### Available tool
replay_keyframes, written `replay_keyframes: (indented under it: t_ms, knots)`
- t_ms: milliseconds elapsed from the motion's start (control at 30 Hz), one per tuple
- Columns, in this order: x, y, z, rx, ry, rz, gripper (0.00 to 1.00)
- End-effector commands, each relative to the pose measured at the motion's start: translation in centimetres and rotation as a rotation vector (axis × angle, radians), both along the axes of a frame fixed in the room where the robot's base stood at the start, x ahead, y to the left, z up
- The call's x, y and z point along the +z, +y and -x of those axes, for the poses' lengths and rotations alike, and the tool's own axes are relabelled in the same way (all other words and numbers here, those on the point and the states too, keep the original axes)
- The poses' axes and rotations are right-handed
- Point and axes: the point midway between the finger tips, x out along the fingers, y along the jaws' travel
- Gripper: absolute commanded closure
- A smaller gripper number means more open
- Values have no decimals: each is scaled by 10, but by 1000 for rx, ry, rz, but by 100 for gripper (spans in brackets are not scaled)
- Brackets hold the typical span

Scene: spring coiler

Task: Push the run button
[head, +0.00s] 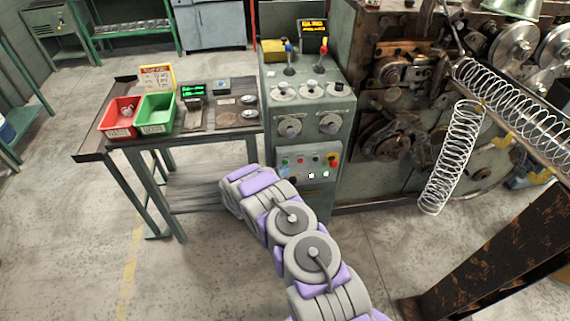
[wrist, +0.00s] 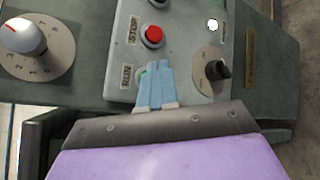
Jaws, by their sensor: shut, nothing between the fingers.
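The run button (wrist: 142,74) shows as a sliver of green beside the RUN label (wrist: 127,76) in the wrist view. My gripper (wrist: 155,66) has its light blue fingers shut together with nothing between them. Its tips lie over the button's right part and hide most of it. I cannot tell whether they touch it. The grey control box (wrist: 184,45) also shows in the head view (head: 300,152), on the front of the green cabinet.
The red stop button (wrist: 152,36) sits just above the run button in the wrist view, with a black rotary switch (wrist: 217,70) to the right. A large dial (wrist: 24,36) is at left. A side table (head: 190,133) with red and green bins stands left of the cabinet.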

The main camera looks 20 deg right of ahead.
Motion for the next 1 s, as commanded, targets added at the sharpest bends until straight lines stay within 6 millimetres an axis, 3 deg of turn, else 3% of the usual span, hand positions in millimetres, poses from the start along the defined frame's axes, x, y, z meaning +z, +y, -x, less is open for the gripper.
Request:
replay_keyframes:
  t_ms: [500, 1000]
  knots:
    - [0, 12, 42, 0, 1, 0, 100]
    - [0, 13, 46, 0, 1, 0, 100]
